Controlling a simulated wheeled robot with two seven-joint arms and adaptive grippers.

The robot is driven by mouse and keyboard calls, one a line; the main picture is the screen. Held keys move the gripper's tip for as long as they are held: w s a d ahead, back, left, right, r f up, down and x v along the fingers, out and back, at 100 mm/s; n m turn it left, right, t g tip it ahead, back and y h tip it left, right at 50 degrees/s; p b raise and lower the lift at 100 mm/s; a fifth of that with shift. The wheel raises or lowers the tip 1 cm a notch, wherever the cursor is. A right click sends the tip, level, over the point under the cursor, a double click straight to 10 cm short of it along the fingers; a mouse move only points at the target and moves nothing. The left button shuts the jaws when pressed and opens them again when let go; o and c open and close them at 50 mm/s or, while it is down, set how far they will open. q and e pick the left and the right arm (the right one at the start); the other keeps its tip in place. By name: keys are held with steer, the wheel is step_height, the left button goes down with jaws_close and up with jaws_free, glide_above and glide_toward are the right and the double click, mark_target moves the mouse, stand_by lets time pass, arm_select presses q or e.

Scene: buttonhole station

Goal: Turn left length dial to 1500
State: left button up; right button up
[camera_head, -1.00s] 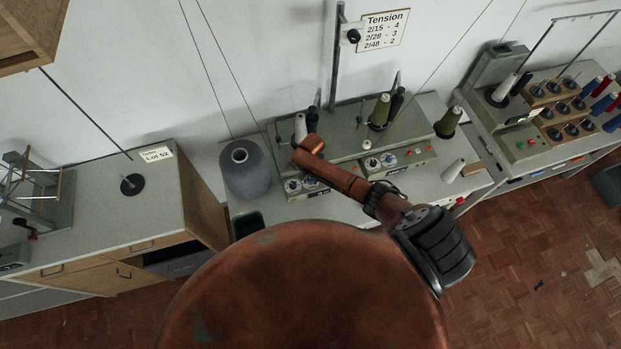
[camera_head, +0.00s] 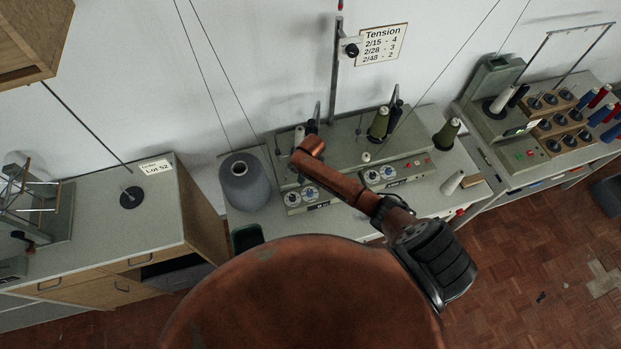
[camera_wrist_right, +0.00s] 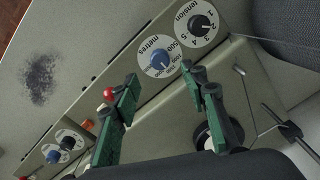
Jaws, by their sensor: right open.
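The left winding unit has a front panel with two dials. In the wrist view its length dial (camera_wrist_right: 160,56), lettered "metres" with "500" visible, lies just beyond my right gripper's fingertips. The tension dial (camera_wrist_right: 199,25) is beside it. I cannot read the length dial's setting. The length dial also shows small in the head view (camera_head: 310,194). My right gripper (camera_wrist_right: 160,74) is open, its green fingers apart and empty. In the head view my right arm reaches over the unit and I cannot make out the fingers. My left gripper is not in view.
A red button (camera_wrist_right: 107,93) shows close to one finger. The right unit's dials (camera_head: 379,175) are alongside. A "Tension" sign (camera_head: 381,44) hangs above.

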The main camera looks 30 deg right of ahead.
step_height(320, 180, up, 5)
steer(key=shift+f, duration=0.1)
stand_by(0.7)
